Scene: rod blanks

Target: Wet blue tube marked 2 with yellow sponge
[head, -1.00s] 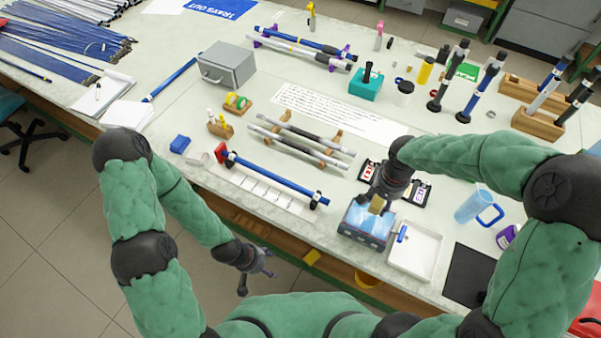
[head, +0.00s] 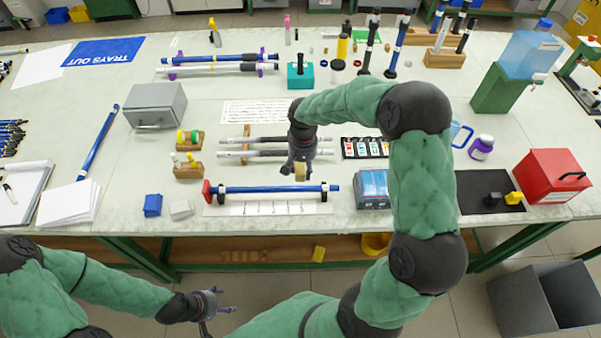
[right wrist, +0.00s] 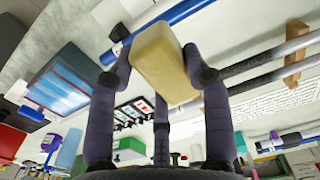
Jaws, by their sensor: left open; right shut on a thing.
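My right gripper (head: 301,167) is shut on the yellow sponge (head: 300,172), just above the right part of a blue tube (head: 270,189). The tube lies level in a holder with black supports and a red end piece (head: 207,192) at its left. In the right wrist view the sponge (right wrist: 165,62) sits between the fingers, with the blue tube (right wrist: 185,12) beyond it. I cannot tell whether they touch. No number 2 is legible on the tube. A tray of blue water (head: 372,184) stands right of the holder. My left gripper (head: 218,300) is open and empty, in front of the table.
Two grey rods (head: 245,154) lie on a wooden rack behind the blue tube. A card with colored labels (head: 366,148) lies behind the water tray. Blue (head: 152,205) and white (head: 181,209) blocks lie left of the holder. My right arm covers table space at right.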

